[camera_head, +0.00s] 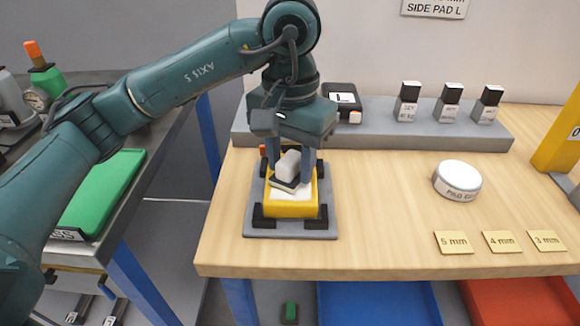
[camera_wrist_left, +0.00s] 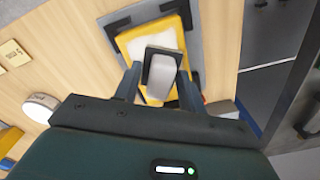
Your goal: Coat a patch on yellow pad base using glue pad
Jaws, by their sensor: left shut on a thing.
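The yellow pad base (camera_head: 291,209) sits in a grey fixture (camera_head: 330,230) with black corner clamps near the front left of the wooden table. A whitish patch (camera_head: 296,192) covers part of its top. My left gripper (camera_head: 292,170) points down over the base and is shut on the glue pad (camera_head: 290,165), a light grey block with a dark plate at its lower end. The pad is at or just above the patch; contact is unclear. In the left wrist view, the glue pad (camera_wrist_left: 161,78) sits between the fingers over the yellow base (camera_wrist_left: 183,25). My right gripper is not in view.
A grey shelf (camera_head: 370,135) at the back holds a black box (camera_head: 342,100) and several small weights (camera_head: 408,101). A round white pad can (camera_head: 458,180) and brass thickness plates (camera_head: 453,242) lie to the right. The table between fixture and can is clear.

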